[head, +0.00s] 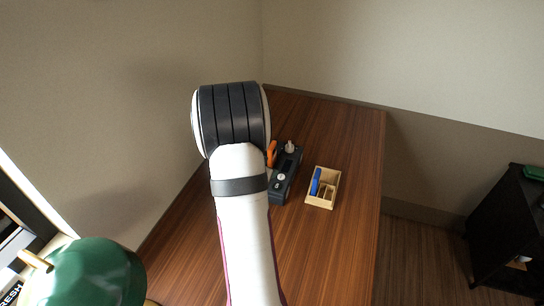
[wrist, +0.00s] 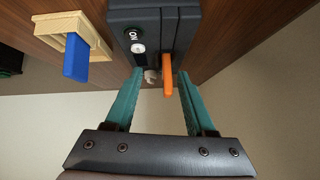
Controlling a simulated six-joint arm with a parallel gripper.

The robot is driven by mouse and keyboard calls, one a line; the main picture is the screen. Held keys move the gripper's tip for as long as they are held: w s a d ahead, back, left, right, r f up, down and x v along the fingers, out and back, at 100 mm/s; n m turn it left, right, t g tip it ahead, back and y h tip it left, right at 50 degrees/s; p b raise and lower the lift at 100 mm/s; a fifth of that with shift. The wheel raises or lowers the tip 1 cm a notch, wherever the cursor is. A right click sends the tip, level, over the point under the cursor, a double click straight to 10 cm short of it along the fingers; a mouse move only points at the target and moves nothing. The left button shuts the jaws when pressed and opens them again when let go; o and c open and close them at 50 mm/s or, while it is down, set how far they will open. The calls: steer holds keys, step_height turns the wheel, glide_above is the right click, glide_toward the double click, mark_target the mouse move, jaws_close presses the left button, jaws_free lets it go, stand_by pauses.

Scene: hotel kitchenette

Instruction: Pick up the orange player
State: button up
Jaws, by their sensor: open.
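The orange player (head: 271,152) shows as a small orange piece at the left side of a dark device, partly hidden by my arm in the head view. In the wrist view the orange player (wrist: 168,81) is a narrow orange bar with a rounded end, against the dark device. My gripper (wrist: 160,73) has two teal fingers spread apart, with nothing clasped. The orange bar shows between the fingers, closer to the right one, with gaps on both sides. I cannot tell how deep it is between them. In the head view my arm hides the fingers.
The dark device (head: 284,181) with a white knob and an ON label stands on the wooden counter (head: 340,245). A pale wooden tray (head: 324,206) holding a blue piece (head: 316,182) is to its right. A green rounded object (head: 95,272) is at lower left. Walls border the counter.

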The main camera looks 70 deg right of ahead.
mark_target(275, 149)
steer(key=d+f+h, duration=0.1)
steer(key=d, duration=0.3)
steer(key=w+d+f+h, duration=0.1)
steer(key=d, duration=0.3)
steer(key=d+f+n, duration=0.1)
steer(key=d, duration=0.4)
steer(key=shift+w+f+h, duration=0.3)
steer(key=shift+f+h, duration=0.1)
jaws_close()
